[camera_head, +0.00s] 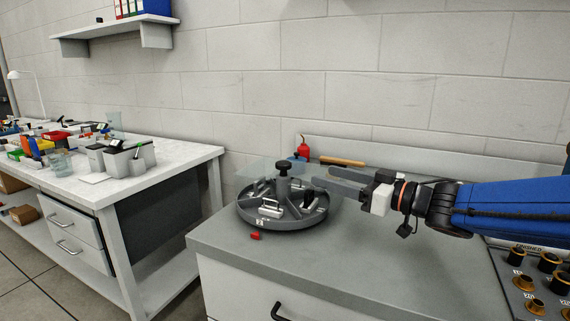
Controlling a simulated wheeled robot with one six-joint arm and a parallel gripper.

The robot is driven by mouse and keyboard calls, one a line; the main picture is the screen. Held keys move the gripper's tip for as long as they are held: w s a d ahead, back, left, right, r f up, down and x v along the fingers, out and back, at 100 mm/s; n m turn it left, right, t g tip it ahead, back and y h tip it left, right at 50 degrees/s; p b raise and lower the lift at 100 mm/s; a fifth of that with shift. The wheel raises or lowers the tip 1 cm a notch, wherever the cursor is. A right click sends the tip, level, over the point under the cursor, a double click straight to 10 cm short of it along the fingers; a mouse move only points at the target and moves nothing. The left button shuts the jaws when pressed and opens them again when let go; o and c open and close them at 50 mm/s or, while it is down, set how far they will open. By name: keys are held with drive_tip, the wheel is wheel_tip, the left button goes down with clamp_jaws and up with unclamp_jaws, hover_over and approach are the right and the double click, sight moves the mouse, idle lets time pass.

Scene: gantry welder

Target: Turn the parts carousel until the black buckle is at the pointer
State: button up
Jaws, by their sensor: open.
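The parts carousel (246,217) is a round grey tray with divided compartments and a dark central knob (283,170). It stands near the left end of the grey cabinet top. A small red pointer (256,235) lies at its front rim. A silvery part sits in the front compartment, above a white label on the rim, close to the pointer. A dark part (308,199) lies in a right-hand compartment; it may be the black buckle, but it is too small to tell. My gripper (318,180) is open, its fingers reaching left over the carousel's right side, apart from the knob.
A red bottle (303,149) and a wooden-handled tool (341,161) are behind the carousel by the wall. A control panel with knobs (540,284) is at the right. A cluttered white workbench (190,157) stands left across a gap. The front cabinet top is clear.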

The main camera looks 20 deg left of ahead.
sight(290, 166)
drive_tip(key=x, duration=1.4)
drive_tip(key=shift+w+a, duration=0.15)
drive_tip(key=shift+a, duration=0.2)
clamp_jaws()
